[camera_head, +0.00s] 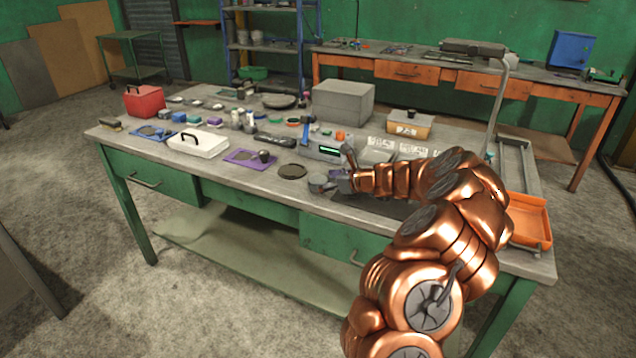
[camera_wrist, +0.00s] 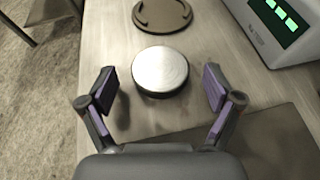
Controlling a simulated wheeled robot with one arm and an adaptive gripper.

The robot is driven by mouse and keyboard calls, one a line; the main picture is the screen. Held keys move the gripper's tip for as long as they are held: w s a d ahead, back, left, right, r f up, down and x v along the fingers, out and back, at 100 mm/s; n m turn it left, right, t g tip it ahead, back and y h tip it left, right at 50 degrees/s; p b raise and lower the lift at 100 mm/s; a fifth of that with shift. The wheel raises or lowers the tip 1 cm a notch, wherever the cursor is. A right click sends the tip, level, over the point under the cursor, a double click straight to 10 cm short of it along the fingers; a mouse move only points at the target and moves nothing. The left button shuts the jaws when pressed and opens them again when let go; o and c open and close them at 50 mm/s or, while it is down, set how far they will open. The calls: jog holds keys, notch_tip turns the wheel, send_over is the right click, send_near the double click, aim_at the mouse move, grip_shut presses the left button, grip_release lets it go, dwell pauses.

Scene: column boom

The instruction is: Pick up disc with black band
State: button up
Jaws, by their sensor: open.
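The disc with black band (camera_wrist: 160,70) has a bright silver top and a dark band around its side. In the wrist view it lies flat on the grey workbench, between and slightly ahead of my gripper's fingertips. My gripper (camera_wrist: 160,88) is open, with one purple-padded finger on each side of the disc and a visible gap on both sides. In the head view the disc (camera_head: 317,183) is near the bench's front edge, partly hidden by my gripper (camera_head: 336,182).
A dark round plate (camera_head: 292,171) lies just left of the disc. A grey device with a green display (camera_head: 328,150) stands behind it. A purple mat (camera_head: 243,157) and white box (camera_head: 198,142) are further left. An orange tray (camera_head: 528,218) is at right.

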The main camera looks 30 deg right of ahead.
jog(key=c, duration=1.5)
jog(key=shift+c, duration=0.2)
jog(key=shift+r, duration=0.65)
jog(key=shift+s+r, duration=0.2)
jog(key=shift+r, duration=0.45)
jog(key=shift+s+r, duration=0.15)
jog(key=shift+r, duration=0.45)
jog(key=s, duration=0.5)
jog(key=s+r+b, duration=0.1)
jog(key=s, duration=0.4)
jog(key=s+a, duration=0.1)
jog(key=s, duration=0.4)
jog(key=shift+s+r, duration=0.15)
